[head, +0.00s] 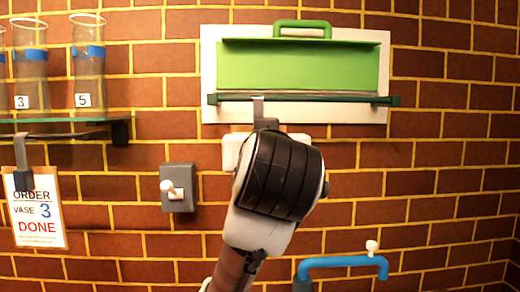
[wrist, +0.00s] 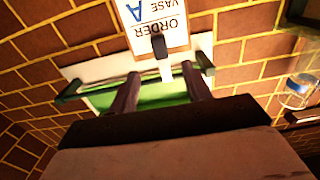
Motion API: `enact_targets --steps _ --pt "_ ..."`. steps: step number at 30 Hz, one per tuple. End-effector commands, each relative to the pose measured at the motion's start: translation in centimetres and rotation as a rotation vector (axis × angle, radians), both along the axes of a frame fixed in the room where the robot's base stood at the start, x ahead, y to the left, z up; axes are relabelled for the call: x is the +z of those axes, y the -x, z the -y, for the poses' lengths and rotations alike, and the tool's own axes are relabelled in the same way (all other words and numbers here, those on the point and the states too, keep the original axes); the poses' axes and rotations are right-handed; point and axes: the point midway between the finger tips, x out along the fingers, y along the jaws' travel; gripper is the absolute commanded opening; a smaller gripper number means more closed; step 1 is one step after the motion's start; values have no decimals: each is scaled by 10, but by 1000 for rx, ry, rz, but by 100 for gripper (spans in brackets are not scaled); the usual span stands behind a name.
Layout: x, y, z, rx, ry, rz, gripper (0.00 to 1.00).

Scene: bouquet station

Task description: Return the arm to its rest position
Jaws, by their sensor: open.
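My gripper shows in the wrist view (wrist: 160,78) with two dark fingers spread apart and nothing between their tips that I can see being gripped. Behind the fingers is the green panel (wrist: 165,93) on the wall. A card (wrist: 152,20) headed ORDER VASE appears upside down beyond the fingertips, under a dark clip (wrist: 160,46). The clip sits on the rail of the green panel (head: 300,68).
On the left, glass vases (head: 88,62) stand on a glass shelf (head: 60,125). An ORDER VASE 3 DONE card (head: 38,212) hangs below it. A grey wall switch (head: 178,195) is left of my arm. A blue pipe-shaped fixture (head: 345,262) is at lower right. The right brick wall is bare.

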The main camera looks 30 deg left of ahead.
Motion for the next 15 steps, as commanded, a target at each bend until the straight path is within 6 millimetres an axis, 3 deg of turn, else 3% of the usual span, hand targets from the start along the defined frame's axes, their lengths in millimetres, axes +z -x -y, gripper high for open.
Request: enact_targets --steps 3,15 --pt "2 21 13 5 -6 4 48" --pt "1 36 26 2 -1 2 48"
